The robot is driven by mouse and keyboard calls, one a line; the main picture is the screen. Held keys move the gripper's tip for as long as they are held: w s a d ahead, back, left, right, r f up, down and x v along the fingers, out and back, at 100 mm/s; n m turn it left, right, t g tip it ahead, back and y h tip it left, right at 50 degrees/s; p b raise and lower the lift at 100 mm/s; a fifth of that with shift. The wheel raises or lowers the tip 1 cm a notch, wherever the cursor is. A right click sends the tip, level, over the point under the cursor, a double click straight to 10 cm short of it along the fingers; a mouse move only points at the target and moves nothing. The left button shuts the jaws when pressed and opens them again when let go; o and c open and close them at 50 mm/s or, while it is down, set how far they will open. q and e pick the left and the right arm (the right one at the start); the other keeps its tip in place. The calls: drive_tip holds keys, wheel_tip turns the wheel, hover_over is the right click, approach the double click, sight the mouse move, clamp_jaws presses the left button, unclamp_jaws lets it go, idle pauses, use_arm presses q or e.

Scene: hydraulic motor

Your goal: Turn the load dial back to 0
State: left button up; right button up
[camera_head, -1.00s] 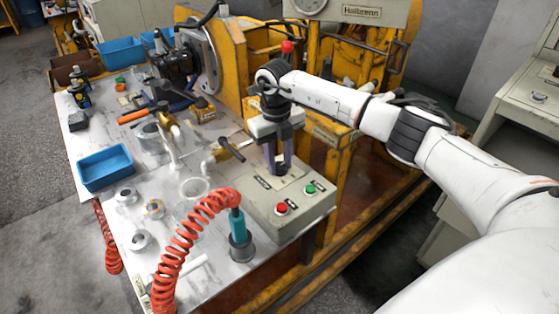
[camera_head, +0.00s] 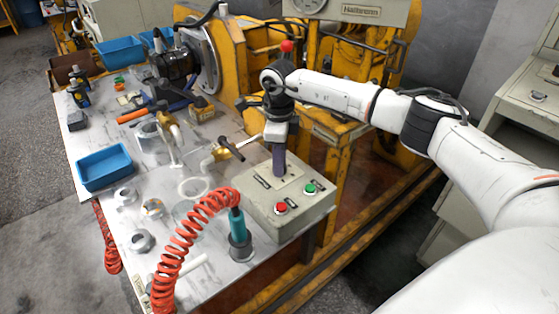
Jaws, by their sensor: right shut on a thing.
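The control box (camera_head: 292,222) is a grey-beige box on the right edge of the white workbench. Its top has a red button (camera_head: 281,208), a green button (camera_head: 310,188) and small dark labels. My right gripper (camera_head: 279,172) points down at the plate on the box's upper part, where the load dial would be. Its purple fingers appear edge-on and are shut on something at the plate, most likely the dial. The dial itself and its pointer are hidden by the fingers. My left gripper is not in view.
A coiled red hose (camera_head: 178,245) and a teal tool (camera_head: 237,222) stand just left of the box. Brass valves (camera_head: 215,161), a blue tray (camera_head: 104,167) and metal fittings lie on the workbench (camera_head: 165,220). A yellow machine frame (camera_head: 337,185) rises behind the box.

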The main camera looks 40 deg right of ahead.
drive_tip(key=n, duration=0.6)
drive_tip(key=shift+d+b, duration=0.1)
drive_tip(key=shift+b, duration=0.2)
drive_tip(key=n, duration=0.4)
drive_tip(key=shift+n+y+b, duration=0.3)
drive_tip(key=shift+n, duration=1.3)
drive_tip(key=o, duration=1)
drive_tip(key=shift+o, duration=0.2)
wheel_tip(320, 180, up, 10)
drive_tip(key=shift+s+r, duration=0.2)
drive_tip(key=shift+s, duration=0.05)
drive_tip(key=shift+d, duration=0.1)
